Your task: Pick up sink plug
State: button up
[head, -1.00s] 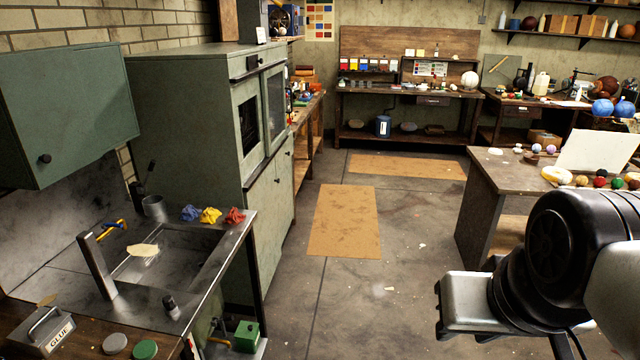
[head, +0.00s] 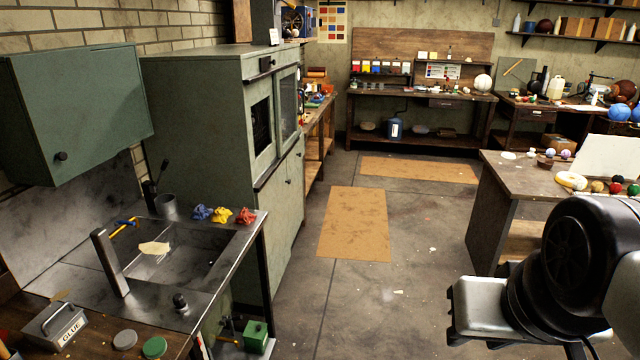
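A small dark knobbed piece (head: 180,302) stands on the near rim of the metal sink (head: 205,262) at the lower left; it looks like the sink plug, but it is too small to be sure. My arm enters at the lower right, far from the sink. Its black joint and grey link show, but my gripper's fingers do not.
A tap (head: 110,262) stands at the sink's left. Blue, yellow and red cloths (head: 221,214) lie on its back right rim. A glue box (head: 59,325) sits nearby. A green cabinet (head: 215,150) stands behind. The floor (head: 290,310) right of the sink is open.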

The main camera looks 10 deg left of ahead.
aim_at(179, 300)
jog(key=u, duration=1.65)
jog(key=i+l+z, duration=0.2)
jog(key=i+l, duration=0.2)
jog(key=i, duration=0.2)
jog(key=k+u, duration=0.1)
jog(key=u, duration=0.35)
jog(key=k+l, duration=0.1)
jog(key=i+l+u, duration=0.5)
jog(key=l, duration=0.1)
